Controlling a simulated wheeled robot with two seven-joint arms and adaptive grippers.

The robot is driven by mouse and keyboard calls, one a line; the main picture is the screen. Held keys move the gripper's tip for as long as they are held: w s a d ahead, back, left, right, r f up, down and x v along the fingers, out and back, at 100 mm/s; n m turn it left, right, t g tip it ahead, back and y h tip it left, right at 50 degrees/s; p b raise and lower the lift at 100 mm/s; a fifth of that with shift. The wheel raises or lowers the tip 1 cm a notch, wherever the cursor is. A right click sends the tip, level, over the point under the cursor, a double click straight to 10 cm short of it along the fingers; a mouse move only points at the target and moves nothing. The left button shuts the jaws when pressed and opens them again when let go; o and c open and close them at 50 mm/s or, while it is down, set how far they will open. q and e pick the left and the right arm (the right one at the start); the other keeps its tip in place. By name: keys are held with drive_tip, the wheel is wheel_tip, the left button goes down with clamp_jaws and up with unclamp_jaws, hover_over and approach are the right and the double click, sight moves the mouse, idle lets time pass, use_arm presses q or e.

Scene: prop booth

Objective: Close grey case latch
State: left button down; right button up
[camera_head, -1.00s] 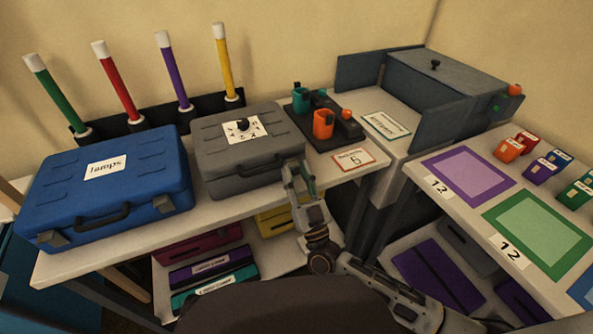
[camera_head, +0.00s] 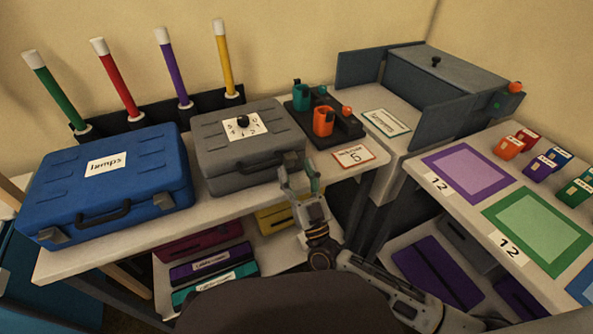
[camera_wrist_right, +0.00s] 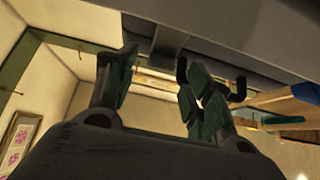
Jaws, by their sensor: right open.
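The grey case (camera_head: 222,178) stands shut on the light table, right of the blue case, with a black handle (camera_head: 258,162) on its front. My right gripper (camera_head: 293,171) is open at the right end of its front, just right of the handle. The right wrist view shows both fingers spread (camera_wrist_right: 157,85) under the case's grey underside or front (camera_wrist_right: 265,48). A darker grey piece (camera_wrist_right: 168,40), which looks like the latch, shows between and beyond the fingers. Contact cannot be told. In the head view the gripper hides this latch area. My left gripper is not in view.
The blue case (camera_head: 150,170) stands close on the left. A dark holder (camera_head: 345,128) with teal and orange cups and a red-bordered card (camera_head: 353,155) lie right of the grey case. A lower shelf below the table holds several coloured cases.

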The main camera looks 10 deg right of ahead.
drive_tip(key=v, duration=0.7)
idle(0.3)
drive_tip(key=shift+s+f, duration=0.1)
drive_tip(key=shift+s, duration=0.05)
idle(0.5)
